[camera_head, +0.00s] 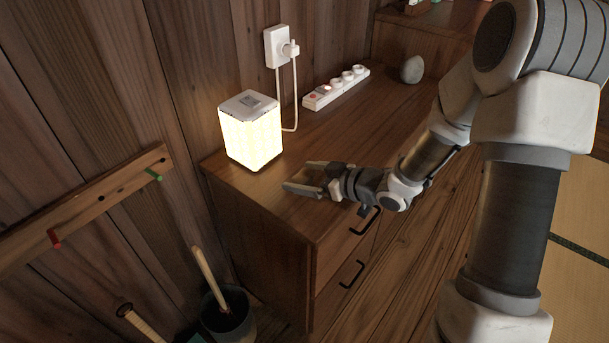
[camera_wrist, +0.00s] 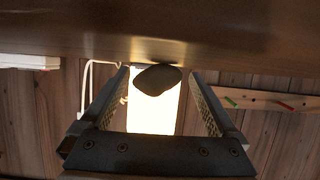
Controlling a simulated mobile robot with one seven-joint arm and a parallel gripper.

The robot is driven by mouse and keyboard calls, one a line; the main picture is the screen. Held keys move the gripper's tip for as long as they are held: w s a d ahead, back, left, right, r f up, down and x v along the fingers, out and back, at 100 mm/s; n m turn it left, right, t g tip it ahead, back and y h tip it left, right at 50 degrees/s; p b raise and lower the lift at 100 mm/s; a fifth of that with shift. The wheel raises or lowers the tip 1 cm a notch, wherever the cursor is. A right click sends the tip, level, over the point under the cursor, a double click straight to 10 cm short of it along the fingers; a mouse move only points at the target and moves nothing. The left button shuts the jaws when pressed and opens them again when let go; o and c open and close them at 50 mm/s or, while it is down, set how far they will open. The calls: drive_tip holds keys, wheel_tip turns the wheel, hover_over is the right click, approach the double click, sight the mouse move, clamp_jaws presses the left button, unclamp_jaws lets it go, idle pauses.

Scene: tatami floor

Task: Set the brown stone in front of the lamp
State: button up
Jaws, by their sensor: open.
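The lamp (camera_head: 251,138) is a glowing white cube-like box on the near end of the wooden cabinet, by the wall. In the wrist view, which is upside down, the lit lamp (camera_wrist: 150,114) stands behind the brown stone (camera_wrist: 157,80). The stone appears to rest on the cabinet top (camera_wrist: 60,28), between my finger ends, with gaps on both sides. My gripper (camera_head: 298,178) is open, low over the cabinet top on the room side of the lamp; its fingers (camera_wrist: 159,84) point towards the lamp. In the head view my fingers mostly hide the stone.
A white power strip (camera_head: 337,87) and a grey stone (camera_head: 412,68) lie farther along the cabinet. A cord runs from the wall outlet (camera_head: 279,47) down behind the lamp. A peg rail (camera_head: 90,207) is on the left wall; a dark bucket (camera_head: 228,318) stands below.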

drive_tip(key=shift+s+d+r, duration=0.1)
drive_tip(key=shift+d+r, duration=0.1)
drive_tip(key=shift+r, duration=0.15)
drive_tip(key=p+v, duration=0.4)
drive_tip(key=v, duration=0.6)
drive_tip(key=shift+s+d+r, duration=0.2)
drive_tip(key=shift+s+d, duration=0.1)
drive_tip(key=shift+d, duration=0.15)
drive_tip(key=shift+d+r+h, duration=0.15)
drive_tip(key=shift+d+h, duration=0.1)
drive_tip(key=shift+h, duration=0.05)
drive_tip(key=w+d+h, duration=0.1)
drive_tip(key=w+d+r+t+h, duration=0.1)
drive_tip(key=h, duration=0.1)
drive_tip(key=shift+w+d+r+m, duration=0.3)
drive_tip(key=shift+w+d+r, duration=0.05)
drive_tip(key=s+d+r+m+t+h, duration=0.15)
drive_tip(key=d+r+m+h, duration=0.35)
drive_tip(key=d+r+h, duration=0.5)
drive_tip(key=s+a+r+m+g+y, duration=0.1)
drive_tip(key=s+a+r+m+g, duration=0.2)
drive_tip(key=s, duration=0.7)
drive_tip(key=s+a+r+m+g+y, duration=0.2)
drive_tip(key=s+a, duration=0.3)
drive_tip(key=s, duration=0.5)
wheel_tip(320, 180, up, 21)
drive_tip(key=p, duration=2.1)
drive_tip(key=shift+d+f, duration=0.15)
drive_tip(key=shift+w, duration=0.1)
